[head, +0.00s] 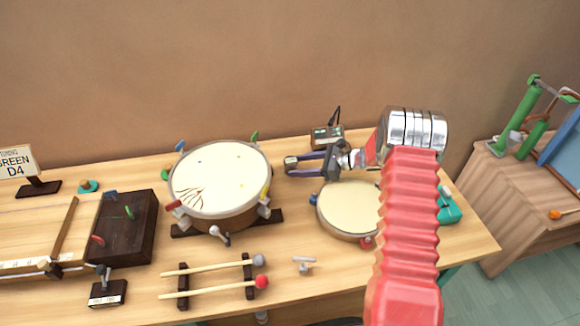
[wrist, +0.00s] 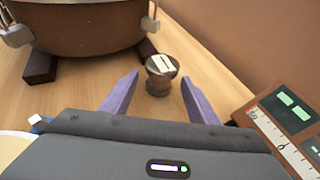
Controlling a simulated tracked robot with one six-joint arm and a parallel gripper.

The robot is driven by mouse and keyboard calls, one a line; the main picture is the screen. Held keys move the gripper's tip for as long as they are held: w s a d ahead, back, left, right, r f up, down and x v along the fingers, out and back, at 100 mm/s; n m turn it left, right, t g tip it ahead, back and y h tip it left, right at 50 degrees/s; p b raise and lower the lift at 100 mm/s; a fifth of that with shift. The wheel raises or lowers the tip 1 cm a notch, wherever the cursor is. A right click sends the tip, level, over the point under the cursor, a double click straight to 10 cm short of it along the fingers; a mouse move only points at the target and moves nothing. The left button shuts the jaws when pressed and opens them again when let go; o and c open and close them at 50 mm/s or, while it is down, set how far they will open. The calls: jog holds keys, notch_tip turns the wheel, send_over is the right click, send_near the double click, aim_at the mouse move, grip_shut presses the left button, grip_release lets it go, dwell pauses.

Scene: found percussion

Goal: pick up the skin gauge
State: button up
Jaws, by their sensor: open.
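A small dark metal spool-shaped piece with a cream label on top, which looks like the skin gauge (wrist: 159,85), stands on the wooden table in the wrist view. My gripper (wrist: 157,92) is open, its two purple fingers pointing at the piece from either side of it. A gap shows between the piece and each finger. In the head view my gripper (head: 297,165) is low behind the two drums, and a small grey shape, likely the same piece, shows at its fingertips.
A large drum (head: 220,180) on dark blocks stands left of my gripper, and a smaller drum (head: 349,209) in front. A meter box (head: 327,137) stands close behind my gripper, near the wall. Mallets (head: 215,269) lie on a rack at the front.

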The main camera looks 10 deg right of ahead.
aim_at(292, 166)
jog(key=shift+x, duration=1.8)
jog(key=shift+c, duration=0.5)
jog(key=shift+r, duration=0.1)
grip_shut()
